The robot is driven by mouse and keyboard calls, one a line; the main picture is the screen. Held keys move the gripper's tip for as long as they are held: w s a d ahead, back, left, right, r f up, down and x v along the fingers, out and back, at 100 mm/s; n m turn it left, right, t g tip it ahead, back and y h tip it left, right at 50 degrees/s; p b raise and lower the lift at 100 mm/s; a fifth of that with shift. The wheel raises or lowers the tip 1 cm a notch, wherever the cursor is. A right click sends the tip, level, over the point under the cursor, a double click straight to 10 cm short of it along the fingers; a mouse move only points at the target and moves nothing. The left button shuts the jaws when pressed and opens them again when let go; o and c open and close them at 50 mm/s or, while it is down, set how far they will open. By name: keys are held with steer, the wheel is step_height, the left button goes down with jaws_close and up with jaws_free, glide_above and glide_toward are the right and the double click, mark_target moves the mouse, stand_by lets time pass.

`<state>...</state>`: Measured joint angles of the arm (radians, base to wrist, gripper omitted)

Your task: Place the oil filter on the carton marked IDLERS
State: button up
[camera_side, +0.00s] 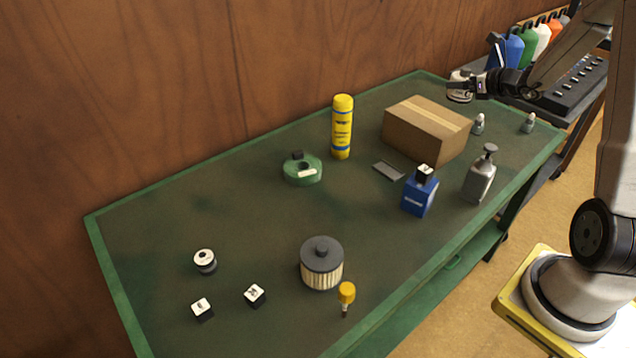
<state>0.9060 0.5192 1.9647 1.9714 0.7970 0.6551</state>
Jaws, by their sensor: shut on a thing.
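My gripper (474,88) is at the upper right, shut on a small whitish rounded thing (459,90), which I take to be the oil filter. It appears held in the air, above and to the right of the carton in the picture; the exact height is hard to tell. The brown cardboard carton (424,143) stands closed, with tape along its top, at the right part of the bench. No IDLERS marking is readable from this side. The carton's top is bare.
The green-edged bench (240,212) also holds a yellow can (342,127), a green round container (302,171), a blue bottle (419,196), a grey pump bottle (479,178) and a pleated filter (322,269). Small pieces stand right of the carton (478,125).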

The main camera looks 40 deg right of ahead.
steer(key=w+d+f, duration=0.2)
steer(key=w, duration=0.1)
steer(key=w+d+f, duration=0.2)
steer(key=w+f, duration=0.1)
steer(key=w, duration=0.1)
steer(key=w+d+f, duration=0.2)
steer(key=w+f, duration=0.1)
steer(key=shift+w+d+f, duration=0.2)
steer(key=shift+w+d, duration=0.1)
steer(key=shift+d, duration=0.1)
steer(key=shift+w+d+f, duration=0.2)
steer(key=shift+w+f, duration=0.1)
steer(key=shift+f, duration=0.05)
steer(key=shift+w+d+f, duration=0.15)
steer(key=shift+w+f, duration=0.05)
steer(key=shift+f, duration=1.65)
steer(key=shift+f, duration=0.15)
steer(key=o, duration=1.1)
